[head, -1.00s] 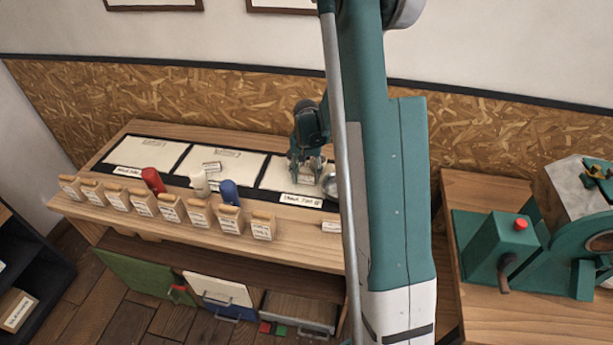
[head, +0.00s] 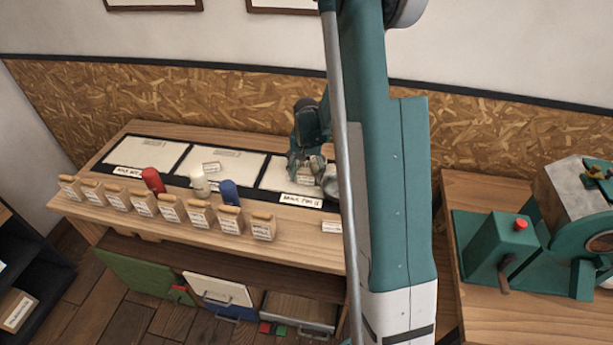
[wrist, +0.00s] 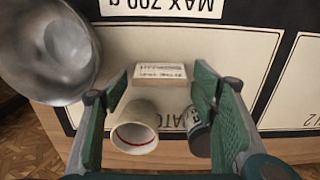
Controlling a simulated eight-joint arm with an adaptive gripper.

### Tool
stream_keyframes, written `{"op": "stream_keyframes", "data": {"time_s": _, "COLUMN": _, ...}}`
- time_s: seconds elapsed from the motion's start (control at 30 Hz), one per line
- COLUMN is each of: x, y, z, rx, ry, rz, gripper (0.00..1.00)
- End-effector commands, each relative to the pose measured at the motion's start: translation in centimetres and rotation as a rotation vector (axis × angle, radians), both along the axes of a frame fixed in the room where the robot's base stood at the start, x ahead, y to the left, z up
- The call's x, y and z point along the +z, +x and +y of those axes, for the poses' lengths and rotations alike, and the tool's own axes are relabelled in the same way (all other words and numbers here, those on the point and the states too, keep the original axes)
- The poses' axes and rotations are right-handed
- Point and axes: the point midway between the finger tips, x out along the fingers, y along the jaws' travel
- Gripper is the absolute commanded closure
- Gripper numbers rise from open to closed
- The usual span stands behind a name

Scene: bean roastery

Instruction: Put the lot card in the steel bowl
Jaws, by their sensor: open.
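A small white card with printed lines (wrist: 160,73), on a tan block-like base, lies on the pale mat in the wrist view. It also shows small in the head view (head: 303,179). My gripper (wrist: 160,88) is open, with its green fingers on either side of the card and a gap between. In the head view my gripper (head: 305,173) is low over the right-hand mat. The steel bowl (wrist: 48,50) is left of the gripper in the wrist view. In the head view the bowl (head: 329,182) is partly hidden by my arm.
A pale cup (wrist: 136,128) and a dark cylinder (wrist: 198,132) are close to the fingers. Red (head: 153,180), white (head: 199,184) and blue (head: 229,192) items stand along the mats, with several labelled bags in front. Another small card (head: 211,167) lies on the middle mat.

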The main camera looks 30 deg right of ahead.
Motion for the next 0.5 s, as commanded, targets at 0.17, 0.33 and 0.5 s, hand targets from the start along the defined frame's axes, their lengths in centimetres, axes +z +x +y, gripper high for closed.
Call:
{"op": "stream_keyframes", "data": {"time_s": 0.17, "x": 1.8, "y": 0.0, "z": 0.0, "rx": 0.0, "ry": 0.0, "rz": 0.0, "gripper": 0.42}}
{"op": "stream_keyframes", "data": {"time_s": 0.33, "x": 4.0, "y": 0.0, "z": 0.0, "rx": 0.0, "ry": 0.0, "rz": 0.0, "gripper": 0.42}}
{"op": "stream_keyframes", "data": {"time_s": 0.5, "x": 6.3, "y": -0.1, "z": 0.0, "rx": 0.0, "ry": 0.0, "rz": 0.0, "gripper": 0.42}}
